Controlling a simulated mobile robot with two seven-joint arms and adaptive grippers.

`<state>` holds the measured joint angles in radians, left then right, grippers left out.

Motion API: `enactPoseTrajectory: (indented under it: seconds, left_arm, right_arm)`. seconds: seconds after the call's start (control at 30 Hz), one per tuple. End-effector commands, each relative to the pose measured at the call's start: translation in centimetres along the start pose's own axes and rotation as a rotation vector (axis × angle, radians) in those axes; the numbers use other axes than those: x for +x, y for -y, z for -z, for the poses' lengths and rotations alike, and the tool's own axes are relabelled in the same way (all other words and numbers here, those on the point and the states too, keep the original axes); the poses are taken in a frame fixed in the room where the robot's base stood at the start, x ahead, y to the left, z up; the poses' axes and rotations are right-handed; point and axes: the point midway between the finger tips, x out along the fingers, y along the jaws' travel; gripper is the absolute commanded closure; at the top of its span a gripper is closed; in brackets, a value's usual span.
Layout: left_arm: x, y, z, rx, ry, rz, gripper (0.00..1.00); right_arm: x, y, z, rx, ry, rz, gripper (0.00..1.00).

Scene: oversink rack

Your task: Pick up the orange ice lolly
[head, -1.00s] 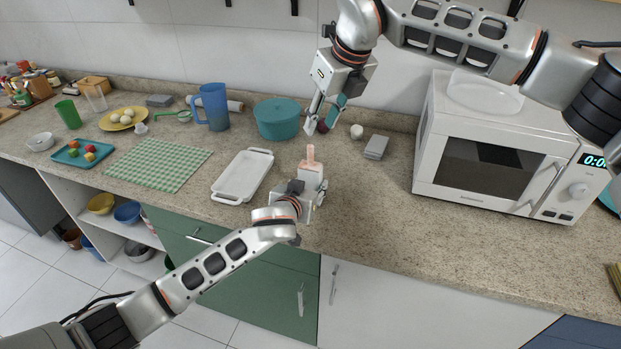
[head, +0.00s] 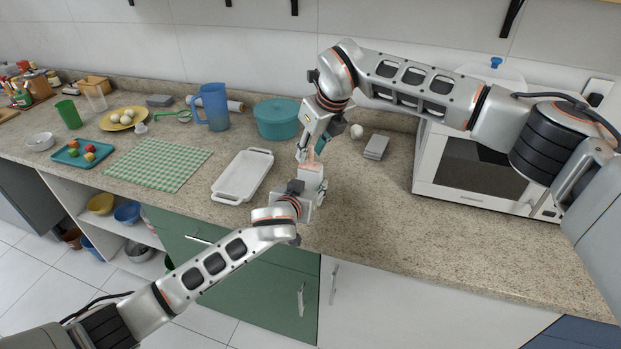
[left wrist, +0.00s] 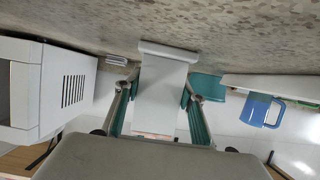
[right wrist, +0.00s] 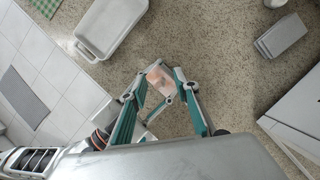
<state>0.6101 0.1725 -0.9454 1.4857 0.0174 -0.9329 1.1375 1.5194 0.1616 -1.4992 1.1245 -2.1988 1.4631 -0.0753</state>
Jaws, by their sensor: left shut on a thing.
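A white block-like holder (head: 311,180) stands upright above the counter, and the pale orange ice lolly (head: 312,157) sticks up out of its top. My left gripper (head: 308,187) is shut on this holder. In the left wrist view the white holder (left wrist: 163,85) sits between both fingers, with an orange patch (left wrist: 153,136) at its lower end. My right gripper (head: 309,150) points down from above at the lolly. In the right wrist view its fingers are apart on either side of the orange lolly (right wrist: 158,80). I cannot tell whether they touch it. The fingers partly hide the lolly in the head view.
A white tray (head: 229,197) lies left of the grippers. A teal pot (head: 277,130) and blue jug (head: 214,108) stand behind. A grey box (head: 376,147), a small white object (head: 356,131) and a microwave (head: 425,170) are at the right. The front right counter is clear.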

Motion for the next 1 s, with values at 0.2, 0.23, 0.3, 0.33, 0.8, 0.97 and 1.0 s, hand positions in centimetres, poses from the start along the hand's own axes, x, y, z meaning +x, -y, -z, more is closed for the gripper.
enactPoseTrajectory:
  seconds: [0.2,0.23,0.3,0.33,0.8,0.97,1.0]
  left_arm:
    - [0.0,0.0,0.0,0.000,0.001,0.001,0.83]
    - [0.0,0.0,0.0,0.000,0.001,0.001,0.83]
    - [0.0,0.0,0.0,0.000,0.001,0.001,0.83]
    - [0.0,0.0,0.0,0.000,0.001,0.001,0.83]
    - [0.0,0.0,0.0,0.000,0.000,0.001,0.83]
    - [0.0,0.0,-0.1,0.000,0.001,0.001,0.83]
    - [0.0,0.0,-0.1,0.000,0.001,0.001,0.83]
  right_arm:
    - [0.9,0.0,0.0,0.001,0.001,0.000,0.69]
    - [0.8,0.0,0.0,0.001,0.001,0.000,0.69]
    - [0.8,0.0,0.0,0.001,0.001,0.000,0.69]
    - [0.8,0.0,0.0,0.001,0.001,0.000,0.69]
    - [0.7,0.0,-0.1,0.001,0.002,0.000,1.00]
    - [-0.4,0.1,-0.7,0.001,0.004,0.001,1.00]
    - [-1.0,0.1,-0.9,0.001,0.005,0.001,1.00]
